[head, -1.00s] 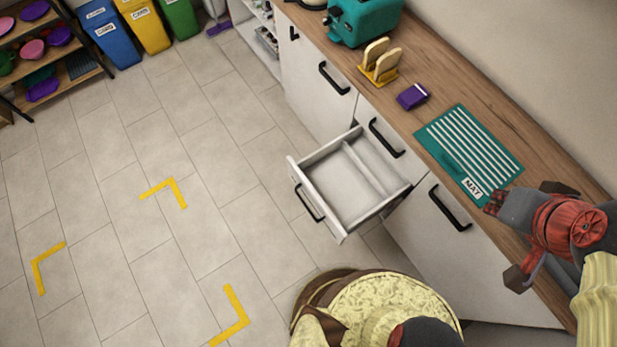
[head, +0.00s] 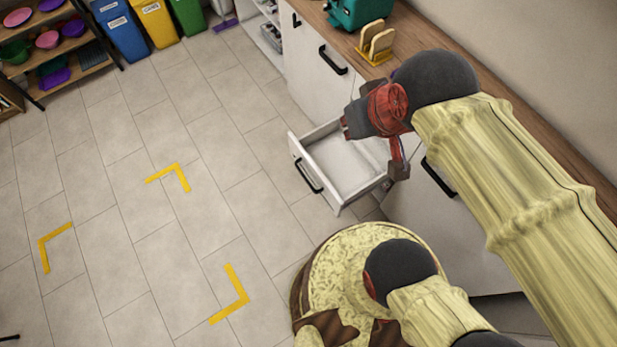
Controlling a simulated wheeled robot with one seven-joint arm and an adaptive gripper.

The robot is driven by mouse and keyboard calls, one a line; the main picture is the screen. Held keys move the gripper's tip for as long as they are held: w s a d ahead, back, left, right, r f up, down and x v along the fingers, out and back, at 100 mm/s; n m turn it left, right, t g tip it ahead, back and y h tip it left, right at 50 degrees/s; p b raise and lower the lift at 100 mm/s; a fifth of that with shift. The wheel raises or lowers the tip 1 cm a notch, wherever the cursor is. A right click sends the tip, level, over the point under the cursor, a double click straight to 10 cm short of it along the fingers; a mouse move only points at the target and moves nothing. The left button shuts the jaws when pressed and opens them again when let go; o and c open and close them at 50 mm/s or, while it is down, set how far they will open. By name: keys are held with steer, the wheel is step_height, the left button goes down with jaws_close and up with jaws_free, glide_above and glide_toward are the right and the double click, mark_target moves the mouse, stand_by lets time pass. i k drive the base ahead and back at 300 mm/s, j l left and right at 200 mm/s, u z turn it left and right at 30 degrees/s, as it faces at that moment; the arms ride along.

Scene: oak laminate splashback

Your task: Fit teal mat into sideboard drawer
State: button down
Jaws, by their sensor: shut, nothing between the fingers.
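The sideboard drawer (head: 341,165) is pulled open below the worktop, with a white box and a black handle. The part of its inside that shows is bare; my gripper and arm cover its right side. My gripper (head: 346,126) is shut and empty, above the back part of the drawer as seen in the head view. The teal mat does not show now; my arm covers the worktop where it lay a second ago.
A yellow toast rack (head: 376,54) and a teal appliance (head: 358,10) stand on the wooden worktop (head: 318,17). Closed cabinet fronts flank the drawer. The tiled floor (head: 120,190) is open, with yellow corner marks. Bins (head: 155,22) and a shelf stand at the back left.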

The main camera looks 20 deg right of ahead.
mark_target(342, 172)
steer(key=z, duration=1.7)
steer(key=i+j+z, duration=0.2)
steer(key=i+j, duration=0.2)
